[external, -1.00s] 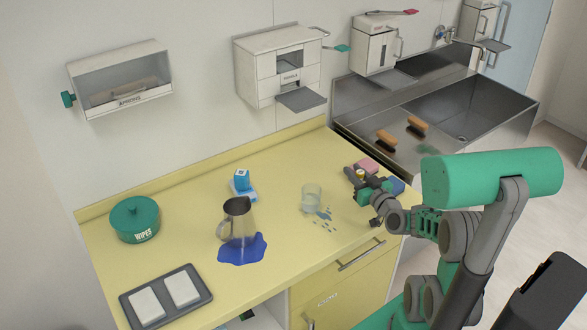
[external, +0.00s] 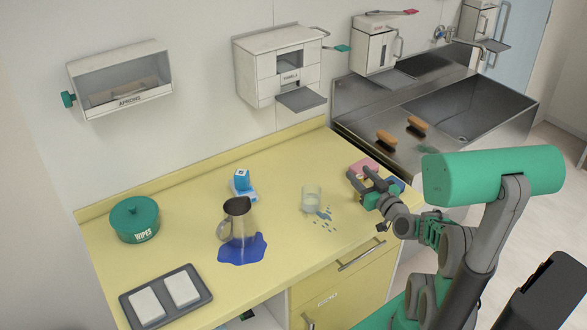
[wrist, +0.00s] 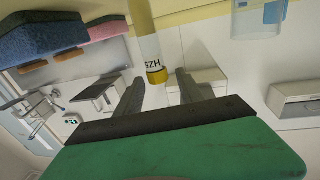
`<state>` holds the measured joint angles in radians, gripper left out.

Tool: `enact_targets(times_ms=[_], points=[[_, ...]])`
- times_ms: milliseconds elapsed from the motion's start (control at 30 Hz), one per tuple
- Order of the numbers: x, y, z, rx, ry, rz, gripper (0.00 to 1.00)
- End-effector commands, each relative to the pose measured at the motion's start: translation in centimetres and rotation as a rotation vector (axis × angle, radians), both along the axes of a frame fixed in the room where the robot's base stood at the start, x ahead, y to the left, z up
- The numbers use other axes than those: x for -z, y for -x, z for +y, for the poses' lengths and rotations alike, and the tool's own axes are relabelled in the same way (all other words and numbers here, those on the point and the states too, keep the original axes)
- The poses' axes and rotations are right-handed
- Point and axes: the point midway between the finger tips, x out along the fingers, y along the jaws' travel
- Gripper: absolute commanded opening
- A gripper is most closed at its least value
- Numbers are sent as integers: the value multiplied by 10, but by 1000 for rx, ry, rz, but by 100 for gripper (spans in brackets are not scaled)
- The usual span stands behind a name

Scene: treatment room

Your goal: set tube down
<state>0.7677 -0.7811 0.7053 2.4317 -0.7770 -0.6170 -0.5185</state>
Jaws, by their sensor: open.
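The tube (wrist: 148,45) shows in the wrist view, with a yellowish body, a white label and a yellow cap (wrist: 157,76). The wrist picture looks upside down, with the yellow counter at its top; the tube's far end is out of frame, so I cannot tell whether it touches the counter. My gripper (external: 359,173) is open over the right end of the counter. In the wrist view its two fingers (wrist: 158,84) are spread, one on each side of the capped end, with gaps.
Pink (external: 364,166) and blue (external: 395,185) sponges lie close beside my gripper. A clear beaker (external: 311,197) with blue drops stands to the left. A jug (external: 238,220) in a blue puddle, a wipes tub (external: 134,220) and a grey tray (external: 205,286) are farther left.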

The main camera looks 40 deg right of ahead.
Motion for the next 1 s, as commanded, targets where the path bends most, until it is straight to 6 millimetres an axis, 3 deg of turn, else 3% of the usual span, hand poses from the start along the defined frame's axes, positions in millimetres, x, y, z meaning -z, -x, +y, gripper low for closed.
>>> enact_targets(times_ms=[33, 100, 300, 767, 867, 933, 1000], points=[[-28, -1, 0, -1, 5, -5, 45], [-46, -2, 0, -2, 3, -5, 45], [-70, -2, 0, -2, 1, -3, 45], [-70, -3, 2, -7, -1, 5, 45], [-66, -10, 20, -67, -12, 84, 45], [-57, -14, 46, -144, -27, 212, 45], [-28, -9, 78, -217, -31, 414, 45]])
